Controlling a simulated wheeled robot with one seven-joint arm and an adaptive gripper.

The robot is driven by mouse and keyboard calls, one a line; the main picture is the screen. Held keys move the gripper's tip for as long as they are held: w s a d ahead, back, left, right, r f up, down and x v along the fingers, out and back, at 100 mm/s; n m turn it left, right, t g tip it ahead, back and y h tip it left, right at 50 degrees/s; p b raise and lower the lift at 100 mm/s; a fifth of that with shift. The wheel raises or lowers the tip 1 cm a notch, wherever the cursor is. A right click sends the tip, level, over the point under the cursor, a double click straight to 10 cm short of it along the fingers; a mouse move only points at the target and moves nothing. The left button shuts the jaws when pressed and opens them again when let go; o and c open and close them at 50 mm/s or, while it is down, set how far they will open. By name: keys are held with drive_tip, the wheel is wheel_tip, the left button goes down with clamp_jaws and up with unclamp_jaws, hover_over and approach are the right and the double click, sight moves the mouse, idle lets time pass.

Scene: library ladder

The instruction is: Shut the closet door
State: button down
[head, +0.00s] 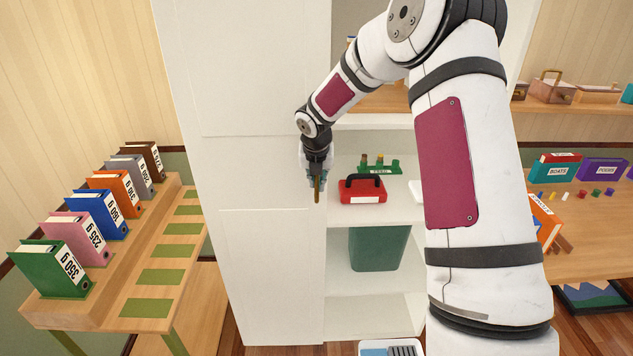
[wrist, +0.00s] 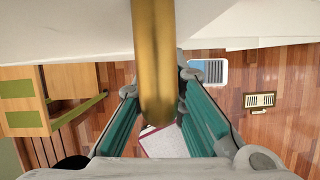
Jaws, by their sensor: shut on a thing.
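The closet door (head: 255,170) is a tall white panel at the left of the closet in the head view. The closet stands partly open, with its white shelves (head: 350,290) showing to the right of the door. A vertical brass handle (head: 317,192) is at the door's right edge. My gripper (head: 317,174) is shut on this handle. In the wrist view the brass handle (wrist: 155,60) runs between the two teal-lined fingers, and the white door surface (wrist: 60,30) fills the top left. The exact finger contact is partly hidden by the handle.
A red toolbox (head: 362,190), a green rack (head: 377,166) and a dark green bin (head: 378,248) stand on the closet shelves. A table with several binders (head: 115,300) is at the left. A desk (head: 590,245) with books is at the right.

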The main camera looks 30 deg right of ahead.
drive_tip(key=shift+w+d, duration=0.1)
drive_tip(key=shift+d, duration=0.15)
drive_tip(key=c, duration=1.7)
unclamp_jaws()
drive_tip(key=shift+o, duration=0.2)
drive_tip(key=v, duration=1.2)
drive_tip(key=shift+a, duration=0.2)
